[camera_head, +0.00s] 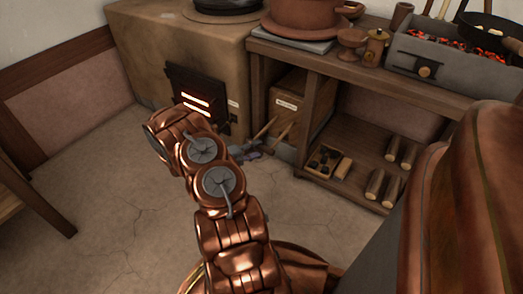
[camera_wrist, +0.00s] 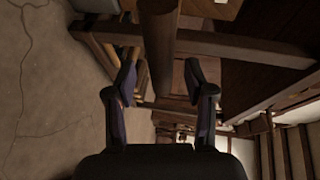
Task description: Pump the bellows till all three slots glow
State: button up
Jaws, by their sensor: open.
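The stove (camera_head: 148,65) stands at the back left with a black firebox door (camera_head: 215,93). Two slots (camera_head: 195,100) in it glow orange-white. I cannot make out a third; my arm covers part of the door's lower area. My gripper (camera_head: 246,152) is low by the floor, right of the door, partly hidden by my arm. Beside it slim wooden handles (camera_head: 283,133) slant up, seemingly of the bellows, whose body I cannot make out. In the wrist view my gripper (camera_wrist: 161,82) is open, with a wooden bar (camera_wrist: 160,45) between its fingers, not clamped.
A wooden bench (camera_head: 345,72) with a lower shelf stands right of the stove. A brazier of embers (camera_head: 450,65) sits on top.

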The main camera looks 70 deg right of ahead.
aim_at(262, 148)
jog(key=shift+b+x, duration=0.45)
jog(key=shift+x, duration=1.15)
grip_shut()
